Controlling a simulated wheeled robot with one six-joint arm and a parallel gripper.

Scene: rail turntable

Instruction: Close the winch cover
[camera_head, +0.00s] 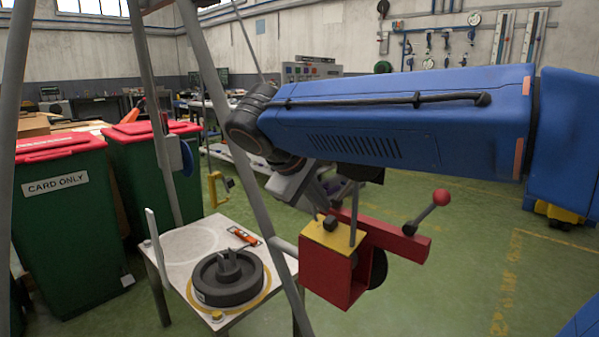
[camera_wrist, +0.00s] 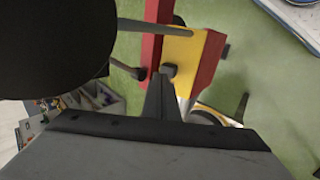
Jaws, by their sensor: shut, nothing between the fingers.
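The winch (camera_head: 333,277) is a red box with a yellow top plate (camera_head: 336,234), carried beside a red beam (camera_head: 395,238). In the head view, my arm partly hides the gripper.
A crank lever (camera_head: 426,212) with a red ball sticks up at the beam's right end. Grey frame legs (camera_head: 262,190) stand just left of the winch. A small table (camera_head: 190,285) holds a black turntable (camera_head: 228,280).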

